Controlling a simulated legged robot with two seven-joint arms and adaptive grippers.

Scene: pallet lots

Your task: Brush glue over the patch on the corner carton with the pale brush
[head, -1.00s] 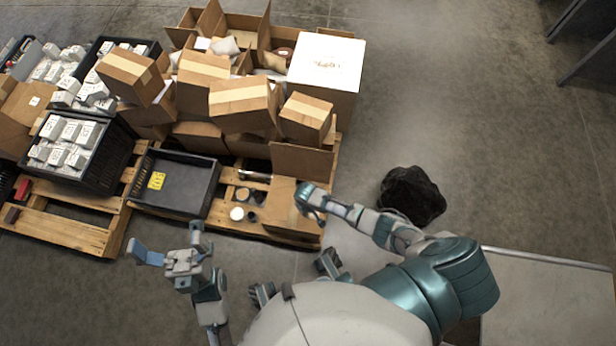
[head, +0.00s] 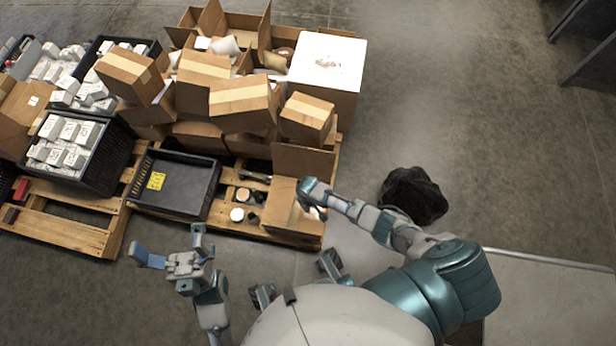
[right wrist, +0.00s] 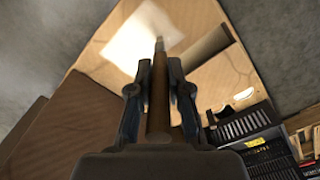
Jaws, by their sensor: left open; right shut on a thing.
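The corner carton (head: 285,213) sits at the front right corner of the near pallet; its tan top also fills much of the right wrist view (right wrist: 105,50). A pale, bright patch (right wrist: 140,32) shows on that top. My right gripper (head: 312,204) is over the carton. In the right wrist view this gripper (right wrist: 158,85) is shut on the brush (right wrist: 159,105), a brown handle with a pale tip pointing away. The tip overlaps the patch's right edge; I cannot tell whether it touches. My left gripper (head: 172,250) is open and empty over the floor.
A black crate (head: 215,188) stands left of the carton, with small jars (head: 237,214) between them. Stacked cartons (head: 245,105) and a white-topped box (head: 328,62) stand behind. A black bag (head: 413,195) lies on the floor to the right.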

